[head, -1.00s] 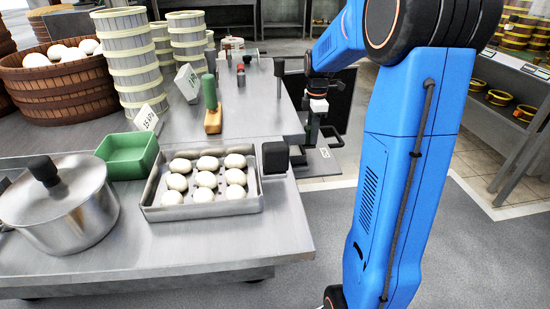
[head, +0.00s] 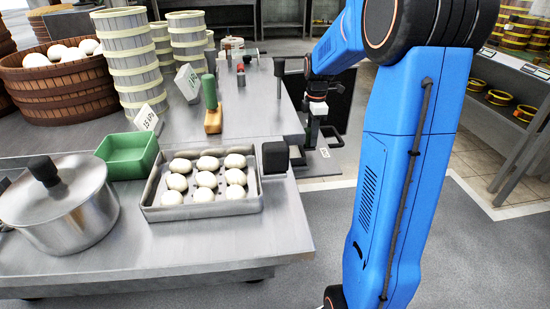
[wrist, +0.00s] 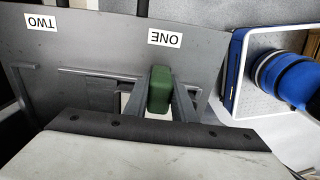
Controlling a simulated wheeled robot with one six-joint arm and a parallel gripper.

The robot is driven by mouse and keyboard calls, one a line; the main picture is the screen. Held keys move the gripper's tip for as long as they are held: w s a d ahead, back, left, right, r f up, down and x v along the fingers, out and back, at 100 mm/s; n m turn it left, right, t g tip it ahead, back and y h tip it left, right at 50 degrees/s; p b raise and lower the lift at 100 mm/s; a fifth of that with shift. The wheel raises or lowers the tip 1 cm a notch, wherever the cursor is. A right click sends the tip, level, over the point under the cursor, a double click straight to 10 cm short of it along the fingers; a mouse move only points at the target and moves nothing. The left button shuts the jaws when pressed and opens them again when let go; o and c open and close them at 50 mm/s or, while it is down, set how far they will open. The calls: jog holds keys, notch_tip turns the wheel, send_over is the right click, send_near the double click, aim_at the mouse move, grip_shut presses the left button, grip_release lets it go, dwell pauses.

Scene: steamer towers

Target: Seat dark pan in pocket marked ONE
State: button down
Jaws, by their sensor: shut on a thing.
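In the wrist view my gripper (wrist: 160,98) is shut on a green block-like grip (wrist: 159,88), which sits between its two grey fingers. I cannot make out the dark pan as a separate thing; whatever is below the grip is mostly hidden by my gripper. A grey plate (wrist: 105,38) lies beneath, with an upside-down ONE label (wrist: 165,38) just beyond the fingers and a TWO label (wrist: 41,21) to the left. Raised rails (wrist: 90,71) edge the pocket area near ONE. In the head view my gripper (head: 314,132) is low over the plate, its grip too small to read.
In the head view a bun tray (head: 205,211), steel pot (head: 75,215) and green bin (head: 127,155) stand on the near table, left of my arm. Steamer stacks (head: 130,62) are behind.

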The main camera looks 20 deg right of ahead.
jog(key=shift+f, duration=0.35)
dwell(0.5)
jog(key=c, duration=1.4)
grip_release()
notch_tip(320, 180, up, 17)
jog(key=shift+r, duration=0.2)
jog(key=shift+d, duration=0.1)
